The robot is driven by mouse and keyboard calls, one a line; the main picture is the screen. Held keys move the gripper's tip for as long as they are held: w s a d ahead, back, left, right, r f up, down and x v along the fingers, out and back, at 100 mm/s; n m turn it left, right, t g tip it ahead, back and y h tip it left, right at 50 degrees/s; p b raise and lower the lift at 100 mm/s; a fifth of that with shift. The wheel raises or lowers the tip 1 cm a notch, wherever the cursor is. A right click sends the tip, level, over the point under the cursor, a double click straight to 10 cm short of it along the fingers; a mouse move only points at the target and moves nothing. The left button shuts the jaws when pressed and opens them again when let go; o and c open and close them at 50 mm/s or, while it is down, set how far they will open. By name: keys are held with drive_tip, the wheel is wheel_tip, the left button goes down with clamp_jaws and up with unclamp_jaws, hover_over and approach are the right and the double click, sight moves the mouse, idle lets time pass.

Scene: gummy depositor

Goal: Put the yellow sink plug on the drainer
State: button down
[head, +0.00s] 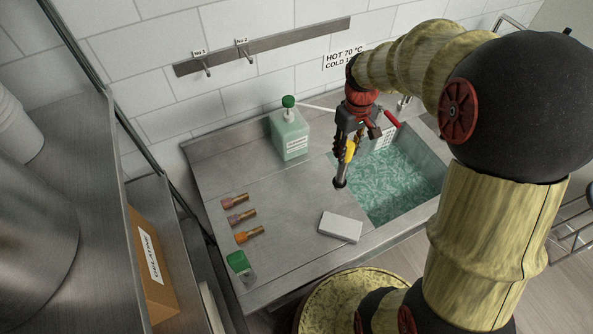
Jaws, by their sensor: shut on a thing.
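My gripper (343,171) points down over the steel drainer (290,205), close to the left edge of the sink. It is shut on the yellow sink plug (350,151), which shows as a small yellow patch between the dark fingers. The rest of the plug is hidden by the fingers. I cannot tell how far the gripper is above the drainer. The sink (405,190) is filled with greenish, rippled water.
A green-capped soap bottle (290,138) stands at the back of the drainer. Several small brown and orange nozzles (242,217) lie at its left. A small green-topped container (239,263) is at the front left, and a white block (340,227) near the front edge. The drainer's middle is clear.

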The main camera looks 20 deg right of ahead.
drive_tip(key=w+a+f+p, duration=0.2)
drive_tip(key=w+a+f, duration=0.7)
drive_tip(key=f, duration=0.3)
drive_tip(key=shift+f+p, duration=0.25)
drive_tip(key=shift+p, duration=0.1)
drive_tip(key=shift+s, duration=0.1)
drive_tip(key=shift+f, duration=0.15)
drive_tip(key=c, duration=1.4)
unclamp_jaws()
